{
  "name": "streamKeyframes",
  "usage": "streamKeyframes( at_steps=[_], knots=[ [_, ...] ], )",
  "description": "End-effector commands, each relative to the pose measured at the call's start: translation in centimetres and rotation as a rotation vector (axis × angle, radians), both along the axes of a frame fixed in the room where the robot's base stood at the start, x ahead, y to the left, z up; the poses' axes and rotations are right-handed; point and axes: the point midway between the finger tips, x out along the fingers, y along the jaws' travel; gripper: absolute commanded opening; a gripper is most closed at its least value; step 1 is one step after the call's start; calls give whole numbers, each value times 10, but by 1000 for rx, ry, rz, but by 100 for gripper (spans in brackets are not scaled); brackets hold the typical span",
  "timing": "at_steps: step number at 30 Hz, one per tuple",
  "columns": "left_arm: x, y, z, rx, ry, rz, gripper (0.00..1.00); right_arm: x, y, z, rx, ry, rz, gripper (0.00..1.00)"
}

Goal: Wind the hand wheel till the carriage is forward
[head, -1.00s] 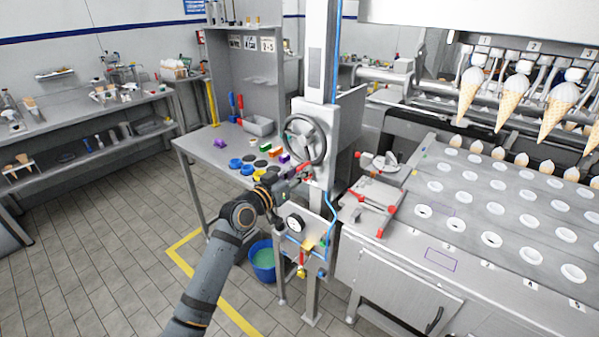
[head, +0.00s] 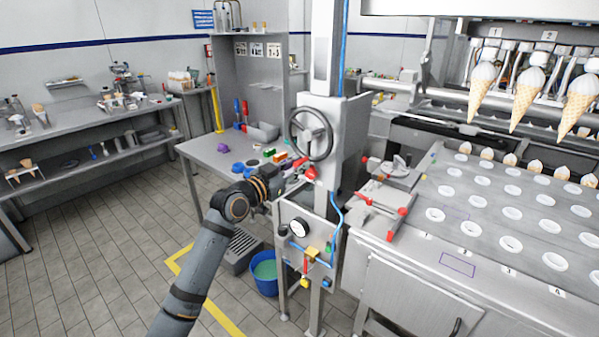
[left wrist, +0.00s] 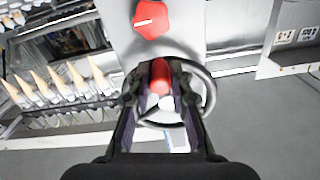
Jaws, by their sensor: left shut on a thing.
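The hand wheel (head: 311,134) is a dark grey ring with spokes, upright on the front of a grey post. Its rim and hub also show in the left wrist view (left wrist: 207,88). In the left wrist view my left gripper (left wrist: 160,85) is shut on the wheel's red handle (left wrist: 160,76), which sits between the two fingers. The cone carriage (head: 508,58) holds several cones over the holed plate at the right. My right gripper is out of view.
A red knob (left wrist: 152,18) is close by the wheel. A gauge (head: 299,228) and small valves are below it. A steel table (head: 205,158) with coloured parts stands left. A blue bucket (head: 265,284) is on the floor. The floor at the left is clear.

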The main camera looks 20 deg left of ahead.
Motion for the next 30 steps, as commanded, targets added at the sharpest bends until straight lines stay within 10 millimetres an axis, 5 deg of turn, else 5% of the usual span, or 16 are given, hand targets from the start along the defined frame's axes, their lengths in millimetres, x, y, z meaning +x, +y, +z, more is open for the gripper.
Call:
streamKeyframes(
  at_steps=[4, 5, 9, 20, 30],
  knots=[
    [0, 1, 1, 0, 0, 2, 0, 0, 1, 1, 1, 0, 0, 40],
    [0, 1, 1, 0, 0, 2, 24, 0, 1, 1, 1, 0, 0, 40],
    [0, 0, 1, -1, 0, 1, 43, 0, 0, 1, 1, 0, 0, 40],
    [-5, 3, -1, 2, 1, 2, 43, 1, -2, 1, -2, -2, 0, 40],
    [-56, 23, -1, 8, 2, 5, 43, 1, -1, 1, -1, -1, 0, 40]
  ],
)
